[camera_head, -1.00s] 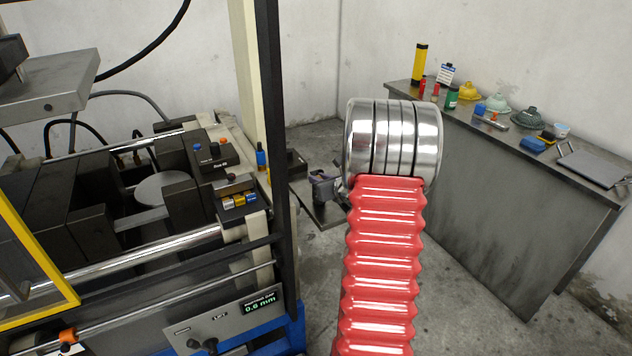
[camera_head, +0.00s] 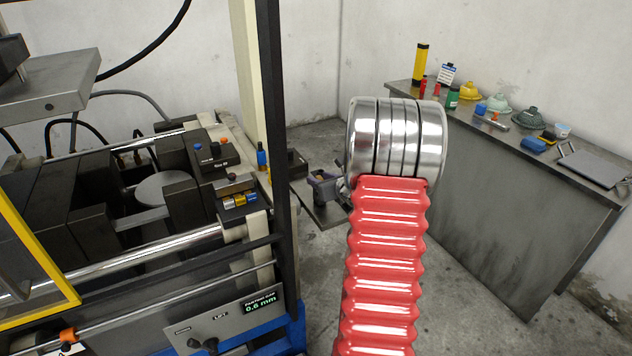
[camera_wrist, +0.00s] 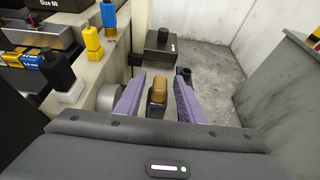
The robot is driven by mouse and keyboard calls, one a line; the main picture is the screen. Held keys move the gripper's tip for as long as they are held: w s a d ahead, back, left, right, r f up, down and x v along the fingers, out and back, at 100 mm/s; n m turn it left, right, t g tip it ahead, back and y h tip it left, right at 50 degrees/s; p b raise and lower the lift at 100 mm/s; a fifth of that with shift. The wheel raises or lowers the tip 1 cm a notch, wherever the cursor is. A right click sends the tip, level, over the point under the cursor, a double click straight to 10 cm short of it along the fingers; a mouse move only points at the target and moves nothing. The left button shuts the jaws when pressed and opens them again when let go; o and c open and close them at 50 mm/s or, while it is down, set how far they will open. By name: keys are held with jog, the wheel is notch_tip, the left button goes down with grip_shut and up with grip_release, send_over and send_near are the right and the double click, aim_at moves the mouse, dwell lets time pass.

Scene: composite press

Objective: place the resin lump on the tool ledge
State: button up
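The tool ledge (camera_head: 322,212) is a grey plate on the right side of the press, partly hidden by my arm; it also shows in the wrist view (camera_wrist: 148,73). My gripper (camera_head: 325,183) is over the ledge, partly hidden behind my wrist. In the wrist view my gripper (camera_wrist: 158,98) has its two purple fingers apart. A small amber-brown lump (camera_wrist: 158,87), dark in its lower part, sits between them, with a visible gap on each side. It looks like the resin lump. I cannot tell whether its underside touches the ledge. The lump cannot be made out in the head view.
A dark box (camera_wrist: 160,48) with a black knob stands at the ledge's far end, with a dark cylinder (camera_wrist: 185,75) near it. Blue and yellow bottles (camera_wrist: 93,40) stand to the left on the press. A workbench (camera_head: 500,190) with several items stands right, across clear floor.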

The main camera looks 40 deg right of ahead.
jog(key=v, duration=1.1)
jog(key=shift+s, duration=0.2)
jog(key=shift+s, duration=0.2)
dwell(0.4)
